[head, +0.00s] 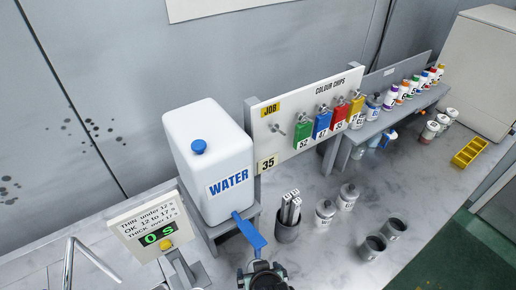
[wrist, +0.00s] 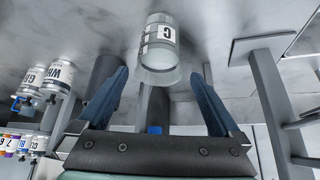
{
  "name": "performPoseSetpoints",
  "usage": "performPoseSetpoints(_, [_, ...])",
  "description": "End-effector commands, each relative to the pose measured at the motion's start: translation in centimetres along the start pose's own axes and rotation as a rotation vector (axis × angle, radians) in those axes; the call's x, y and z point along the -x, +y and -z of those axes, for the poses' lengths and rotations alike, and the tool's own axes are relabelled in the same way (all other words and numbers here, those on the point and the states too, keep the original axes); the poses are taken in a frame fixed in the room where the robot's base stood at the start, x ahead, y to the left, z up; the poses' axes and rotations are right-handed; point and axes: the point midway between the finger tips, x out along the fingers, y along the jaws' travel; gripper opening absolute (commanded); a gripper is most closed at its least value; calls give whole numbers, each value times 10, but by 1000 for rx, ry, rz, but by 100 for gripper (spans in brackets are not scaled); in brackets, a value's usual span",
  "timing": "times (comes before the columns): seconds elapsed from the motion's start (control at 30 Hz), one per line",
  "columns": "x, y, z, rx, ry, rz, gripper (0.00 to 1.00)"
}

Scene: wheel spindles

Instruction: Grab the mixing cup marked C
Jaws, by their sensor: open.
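The mixing cup marked C (wrist: 158,50) is a pale, see-through cup with grey bands and a white label. It shows at the top middle of the wrist view, just beyond the fingertips. My gripper (wrist: 158,76) is open, with one blue finger to each side of the cup's near end in the picture. I cannot tell whether the fingers touch it. In the head view my gripper (head: 262,280) is at the bottom edge, and I cannot make out the cup there.
A water tank (head: 212,165) with a blue tap lever (head: 248,230) stands close by. A dark holder with sticks (head: 288,226), labelled bottles (head: 326,212) and two grey cups (head: 373,246) stand to the right. A timer display (head: 150,232) is at left.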

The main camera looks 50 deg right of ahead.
Motion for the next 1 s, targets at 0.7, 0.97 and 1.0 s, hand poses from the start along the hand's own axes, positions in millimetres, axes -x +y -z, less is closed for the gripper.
performPoseSetpoints(0.7, [-35,2,2,0,0,0,87])
performPoseSetpoints(0.97, [-35,2,2,0,0,0,41])
performPoseSetpoints(1.0, [-35,2,2,0,0,0,33])
